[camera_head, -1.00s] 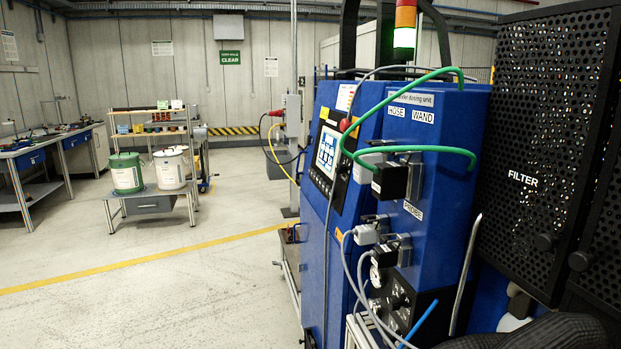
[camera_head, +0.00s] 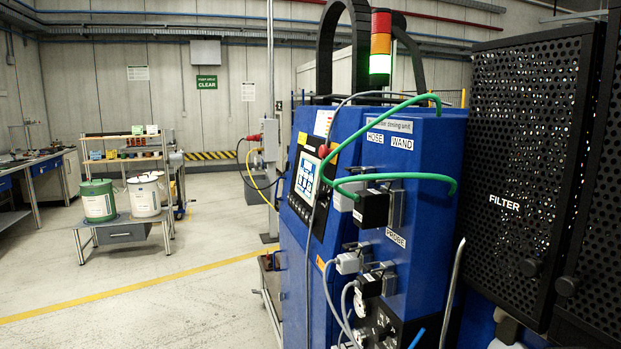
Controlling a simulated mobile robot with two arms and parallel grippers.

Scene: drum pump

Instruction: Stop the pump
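The blue dosing unit (camera_head: 420,225) stands at centre right, its panel facing left. A control screen (camera_head: 306,176) is lit on its left face, with a row of dark buttons below it. A red button (camera_head: 324,151) sits beside the screen. A green hose (camera_head: 395,180) loops from the connectors labelled HOSE and WAND. The stack light (camera_head: 380,48) on top shows red, amber and a bright green segment. Neither of my grippers is in view.
A black perforated FILTER cabinet (camera_head: 522,165) fills the right side. A green drum (camera_head: 98,200) and a white drum (camera_head: 144,195) stand on a low bench at left. The floor left of the unit is open, crossed by a yellow line (camera_head: 130,288).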

